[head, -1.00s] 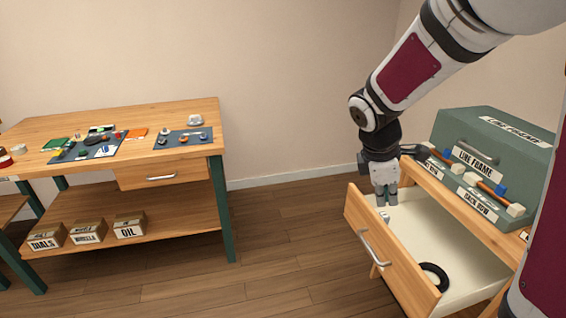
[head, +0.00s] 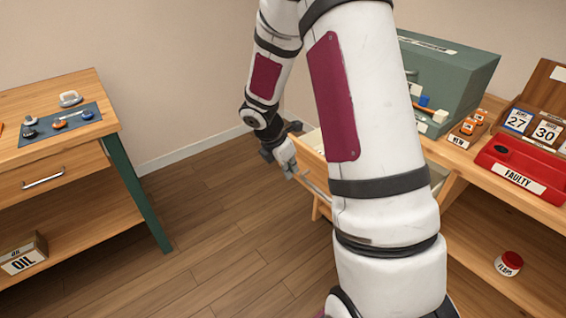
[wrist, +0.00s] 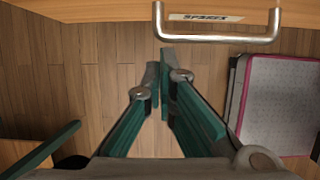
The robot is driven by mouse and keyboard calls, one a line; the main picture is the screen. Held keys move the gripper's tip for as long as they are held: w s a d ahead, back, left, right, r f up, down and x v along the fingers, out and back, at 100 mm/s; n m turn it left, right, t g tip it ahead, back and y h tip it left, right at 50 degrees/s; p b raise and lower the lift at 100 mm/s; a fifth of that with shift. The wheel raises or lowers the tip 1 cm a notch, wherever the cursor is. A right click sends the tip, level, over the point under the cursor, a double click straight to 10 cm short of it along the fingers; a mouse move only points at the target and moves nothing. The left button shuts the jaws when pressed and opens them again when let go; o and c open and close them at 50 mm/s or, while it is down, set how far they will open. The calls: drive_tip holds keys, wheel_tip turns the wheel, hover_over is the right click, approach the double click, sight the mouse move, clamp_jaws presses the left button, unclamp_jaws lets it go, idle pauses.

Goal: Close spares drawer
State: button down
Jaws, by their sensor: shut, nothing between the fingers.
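The spares drawer (head: 309,158) stands pulled out from the right-hand bench in the head view, its cream inside partly showing and most of it hidden behind my arm. In the wrist view its wooden front (wrist: 110,10) runs along the top edge, with a "SPARES" label (wrist: 205,17) and a metal bar handle (wrist: 215,38). My gripper (head: 289,174) is shut and empty, outside the drawer by its front. In the wrist view the fingertips (wrist: 164,68) are below the handle in the picture, not around it.
The right bench carries a green case (head: 450,75), a red "FAULTY" tray (head: 520,170) and date cards (head: 530,125). A red-lidded jar (head: 509,263) stands on its lower shelf. Another bench (head: 60,130) stands at left. The floor between is clear.

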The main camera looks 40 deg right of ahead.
sight(305, 173)
drive_tip(key=d, duration=0.1)
drive_tip(key=d+f, duration=0.1)
drive_tip(key=d, duration=0.2)
drive_tip(key=shift+f, duration=0.3)
drive_tip(key=shift+d, duration=0.3)
drive_tip(key=shift+d, duration=0.15)
drive_tip(key=w+d+p, duration=0.1)
drive_tip(key=d+p, duration=0.5)
drive_tip(key=d, duration=2)
